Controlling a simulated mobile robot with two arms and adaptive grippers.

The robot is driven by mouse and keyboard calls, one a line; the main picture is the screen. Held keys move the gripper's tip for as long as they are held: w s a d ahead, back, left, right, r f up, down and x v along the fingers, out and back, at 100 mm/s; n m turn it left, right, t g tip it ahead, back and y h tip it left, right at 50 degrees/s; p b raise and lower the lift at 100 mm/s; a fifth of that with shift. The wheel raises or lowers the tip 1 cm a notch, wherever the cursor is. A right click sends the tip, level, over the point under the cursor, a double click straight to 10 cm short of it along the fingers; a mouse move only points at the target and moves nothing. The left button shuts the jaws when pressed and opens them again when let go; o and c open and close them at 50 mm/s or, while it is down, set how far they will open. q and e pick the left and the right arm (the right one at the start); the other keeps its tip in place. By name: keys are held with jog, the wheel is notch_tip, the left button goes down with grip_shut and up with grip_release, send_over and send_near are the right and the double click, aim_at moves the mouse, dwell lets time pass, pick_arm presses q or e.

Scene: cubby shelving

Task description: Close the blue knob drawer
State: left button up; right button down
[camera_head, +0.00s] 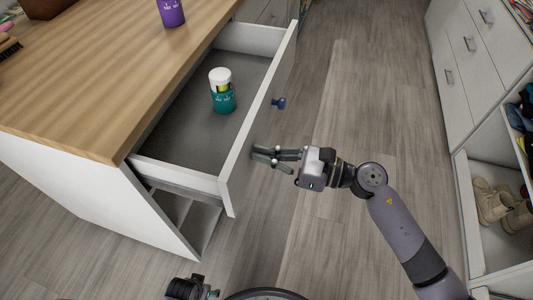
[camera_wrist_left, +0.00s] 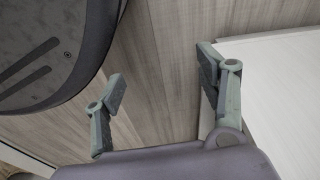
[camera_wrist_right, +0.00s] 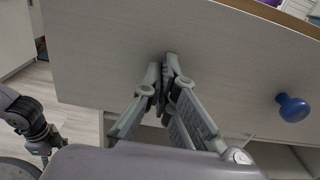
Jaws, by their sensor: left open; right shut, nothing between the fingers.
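The drawer (camera_head: 262,108) with the blue knob (camera_head: 278,103) stands pulled out from the wood-topped cabinet. Its inside shows, with a teal bottle with a white cap (camera_head: 222,92) standing in it. My right gripper (camera_head: 256,154) is shut and empty, its fingertips at the outer face of the drawer front, nearer the camera than the knob. In the right wrist view the shut fingertips (camera_wrist_right: 171,62) are against or very close to the white front, left of the blue knob (camera_wrist_right: 292,107); contact is unclear. My left gripper (camera_wrist_left: 158,82) is open and empty beside a white panel.
The cabinet top (camera_head: 110,75) holds a purple bottle (camera_head: 171,12) and a brush (camera_head: 8,46). White shelving with drawers (camera_head: 470,62) and shoes (camera_head: 492,200) stands at the right. Open wood floor (camera_head: 350,100) lies between the two units.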

jog(key=x, duration=1.2)
jog(key=shift+w+a, duration=0.1)
jog(key=shift+a, duration=0.25)
jog(key=b, duration=0.2)
send_over(179, 149)
jog(key=shift+d, duration=0.4)
jog(key=shift+a, duration=0.25)
pick_arm(q)
jog(key=w+r, duration=0.3)
jog(key=r, duration=0.2)
jog(key=shift+d+r, duration=0.25)
jog(key=shift+d, duration=0.05)
pick_arm(e)
jog(key=shift+r, duration=0.15)
jog(key=shift+a, duration=0.1)
jog(key=shift+r, duration=0.1)
